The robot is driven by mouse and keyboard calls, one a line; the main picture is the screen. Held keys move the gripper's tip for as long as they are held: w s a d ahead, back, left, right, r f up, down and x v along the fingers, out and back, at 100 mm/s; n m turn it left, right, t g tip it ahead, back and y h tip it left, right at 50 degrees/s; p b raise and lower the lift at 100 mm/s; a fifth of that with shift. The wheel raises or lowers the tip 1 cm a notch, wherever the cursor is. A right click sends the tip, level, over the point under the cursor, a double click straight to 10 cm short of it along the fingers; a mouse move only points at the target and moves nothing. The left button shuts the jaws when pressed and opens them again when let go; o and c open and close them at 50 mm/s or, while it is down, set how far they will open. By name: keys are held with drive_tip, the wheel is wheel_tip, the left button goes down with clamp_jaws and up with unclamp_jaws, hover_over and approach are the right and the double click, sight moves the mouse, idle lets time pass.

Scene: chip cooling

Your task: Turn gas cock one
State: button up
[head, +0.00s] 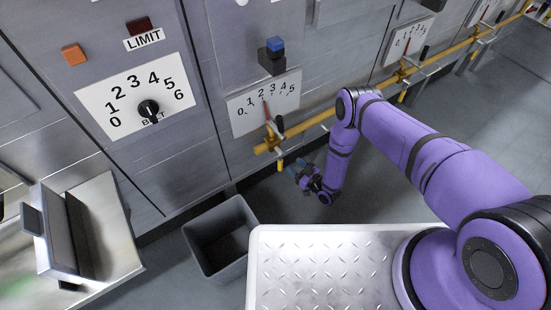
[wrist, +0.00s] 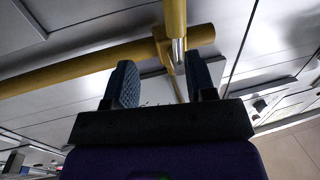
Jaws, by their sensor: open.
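A yellow gas pipe (head: 318,120) runs along the wall, with several cocks on it. The cock nearest its left end (head: 279,126) has a dark-tipped lever beside the pipe and a yellow stub below. I cannot read a number on it. My gripper (head: 302,174) is below and to the right of this cock, apart from it. In the wrist view my gripper (wrist: 162,84) is open, its two dark ridged fingers apart with nothing held between them. The yellow pipe (wrist: 80,67), its end and a short metal stem (wrist: 178,52) show just beyond the fingertips.
A dial panel with a red needle (head: 265,108) is above the left cock. A grey bin (head: 222,238) stands on the floor below. A white treaded platform (head: 320,265) is in front. A metal unit (head: 80,235) is at left. Floor under the pipe is clear.

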sight(279, 159)
drive_tip(key=w+a+f, duration=0.2)
drive_tip(key=w+a, duration=0.2)
drive_tip(key=a, duration=0.3)
drive_tip(key=shift+w+a, duration=0.4)
clamp_jaws()
